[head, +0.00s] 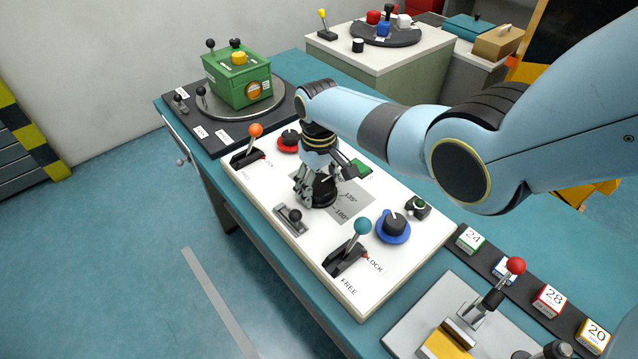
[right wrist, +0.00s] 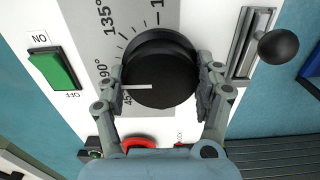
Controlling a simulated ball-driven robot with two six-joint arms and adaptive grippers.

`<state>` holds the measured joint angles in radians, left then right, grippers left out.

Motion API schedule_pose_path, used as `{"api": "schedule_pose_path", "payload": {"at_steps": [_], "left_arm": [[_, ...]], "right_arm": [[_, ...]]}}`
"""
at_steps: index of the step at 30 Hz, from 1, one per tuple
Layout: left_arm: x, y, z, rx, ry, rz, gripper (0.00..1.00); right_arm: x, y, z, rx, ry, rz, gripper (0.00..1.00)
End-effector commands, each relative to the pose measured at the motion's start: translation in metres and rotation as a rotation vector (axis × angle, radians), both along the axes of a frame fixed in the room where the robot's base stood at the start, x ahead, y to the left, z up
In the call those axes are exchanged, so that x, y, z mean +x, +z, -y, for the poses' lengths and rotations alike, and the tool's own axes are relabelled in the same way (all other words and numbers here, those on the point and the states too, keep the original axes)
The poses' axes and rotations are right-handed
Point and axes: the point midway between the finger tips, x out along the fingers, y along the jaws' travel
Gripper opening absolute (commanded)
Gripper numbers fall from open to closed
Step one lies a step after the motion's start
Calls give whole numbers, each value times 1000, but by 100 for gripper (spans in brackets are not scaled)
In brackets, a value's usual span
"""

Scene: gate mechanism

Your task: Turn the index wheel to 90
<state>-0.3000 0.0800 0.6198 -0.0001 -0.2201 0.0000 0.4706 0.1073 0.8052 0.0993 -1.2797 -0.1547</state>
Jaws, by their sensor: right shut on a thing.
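The index wheel (right wrist: 165,75) is a black round knob with a white pointer line, on a grey dial plate (head: 355,205) marked in degrees. In the right wrist view its pointer faces left, towards the area of the 90° and 45 marks; a finger partly covers that edge, so the exact reading is unclear. My right gripper (right wrist: 160,88) is shut on the wheel, with one finger on each side of it. In the head view the gripper (head: 318,188) reaches down over the wheel (head: 322,194). My left gripper is not in view.
On the white panel (head: 300,245) are an orange-knobbed lever (head: 255,130), a teal-knobbed lever (head: 362,227), a slider (head: 293,215), a red knob (head: 288,141), a blue knob (head: 393,226) and a green switch (right wrist: 51,69). A green box (head: 238,82) stands behind.

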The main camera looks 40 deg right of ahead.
Motion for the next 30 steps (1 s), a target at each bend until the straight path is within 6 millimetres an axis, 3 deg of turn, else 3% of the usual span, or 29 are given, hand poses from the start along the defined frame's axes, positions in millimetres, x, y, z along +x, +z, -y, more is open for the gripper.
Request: {"api": "schedule_pose_path", "payload": {"at_steps": [1, 7, 19, 23, 30], "left_arm": [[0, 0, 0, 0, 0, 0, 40], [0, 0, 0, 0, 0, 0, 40], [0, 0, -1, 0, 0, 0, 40], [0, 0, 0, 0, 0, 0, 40], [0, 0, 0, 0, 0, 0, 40]], "right_arm": [[-1, -1, -1, 2, 0, -3, 73], [-1, -1, -1, 1, 1, -2, 98], [0, 7, 0, 0, 1, 1, 98], [1, 24, 0, 0, 1, 3, 98], [1, 77, 0, -1, 1, 4, 98]]}}
